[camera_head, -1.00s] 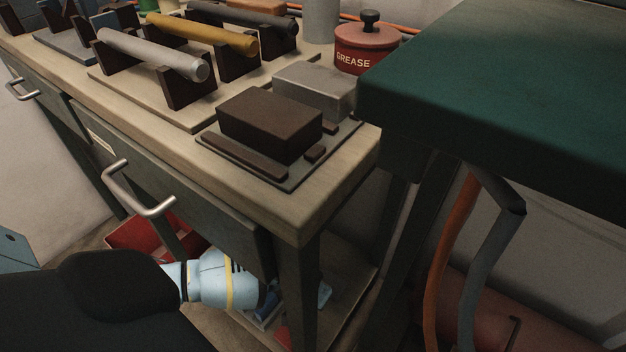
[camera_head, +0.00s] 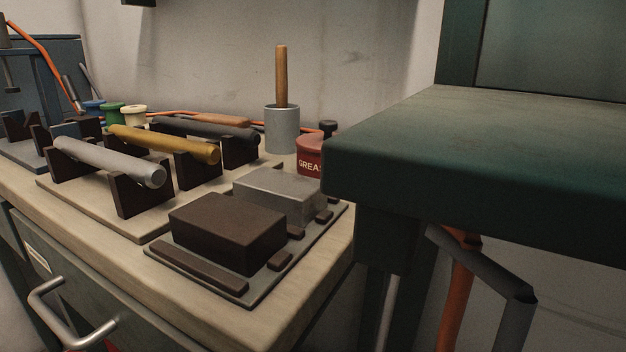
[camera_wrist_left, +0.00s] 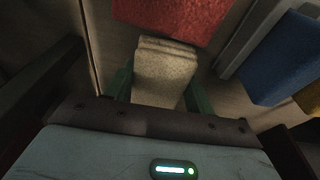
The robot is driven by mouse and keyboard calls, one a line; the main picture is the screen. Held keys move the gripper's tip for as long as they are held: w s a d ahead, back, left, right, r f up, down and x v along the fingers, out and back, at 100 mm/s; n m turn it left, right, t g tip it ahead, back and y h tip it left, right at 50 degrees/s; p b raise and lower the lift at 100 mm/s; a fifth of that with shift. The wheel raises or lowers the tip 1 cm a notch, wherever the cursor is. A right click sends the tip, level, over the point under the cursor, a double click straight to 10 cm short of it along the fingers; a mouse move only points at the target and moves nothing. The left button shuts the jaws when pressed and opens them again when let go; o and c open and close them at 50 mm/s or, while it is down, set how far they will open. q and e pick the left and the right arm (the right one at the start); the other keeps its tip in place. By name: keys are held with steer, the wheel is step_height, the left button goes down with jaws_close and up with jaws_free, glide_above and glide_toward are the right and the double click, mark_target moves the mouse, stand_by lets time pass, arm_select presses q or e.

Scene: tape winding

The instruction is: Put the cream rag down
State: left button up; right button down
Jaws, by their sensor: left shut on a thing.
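The cream rag (camera_wrist_left: 165,72) is a folded, rough-textured cloth in the left wrist view, at the upper middle. My left gripper (camera_wrist_left: 160,84) is shut on it, with a green finger on each side. The wrist housing hides its near end. I cannot tell whether the rag touches a surface beneath. Neither gripper nor the rag shows in the head view. My right gripper is not in view.
In the left wrist view, a red thing (camera_wrist_left: 168,14) lies just beyond the rag and a blue thing (camera_wrist_left: 277,62) to the right. In the head view, a dark brown block (camera_head: 228,230) and grey block (camera_head: 279,193) occupy the bench corner beside a green-topped table (camera_head: 450,140).

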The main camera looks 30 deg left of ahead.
arm_select(q)
steer(key=shift+d+f, duration=0.1)
steer(key=shift+f, duration=0.65)
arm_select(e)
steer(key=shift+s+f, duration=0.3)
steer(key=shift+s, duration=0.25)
arm_select(q)
steer(key=o, duration=1.1)
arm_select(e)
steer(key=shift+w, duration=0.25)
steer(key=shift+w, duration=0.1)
arm_select(q)
steer(key=shift+w+r, duration=0.1)
steer(key=shift+r, duration=0.05)
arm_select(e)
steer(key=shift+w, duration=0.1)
